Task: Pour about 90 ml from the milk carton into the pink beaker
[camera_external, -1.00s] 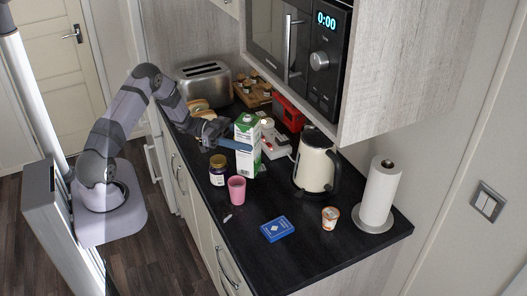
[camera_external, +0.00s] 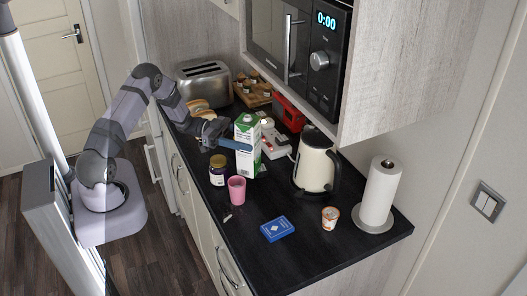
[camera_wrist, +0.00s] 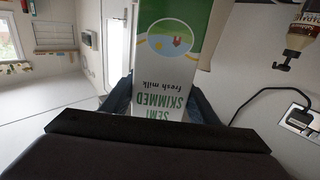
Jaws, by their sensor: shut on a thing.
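The white and green milk carton (camera_external: 247,158) stands upright at the middle of the dark counter. My gripper (camera_external: 236,145) is shut on it, with a blue finger across its side. In the wrist view the carton (camera_wrist: 172,45) fills the space between the fingers (camera_wrist: 160,100), and its print appears upside down. I cannot tell whether the carton's base touches the counter. The pink beaker (camera_external: 236,190) stands upright in front of the carton, near the counter's front edge. What is inside the beaker is not clear.
A dark jar (camera_external: 218,171) stands close beside the beaker and carton. A cream kettle (camera_external: 314,163) is right of the carton. Bare counter lies around the blue box.

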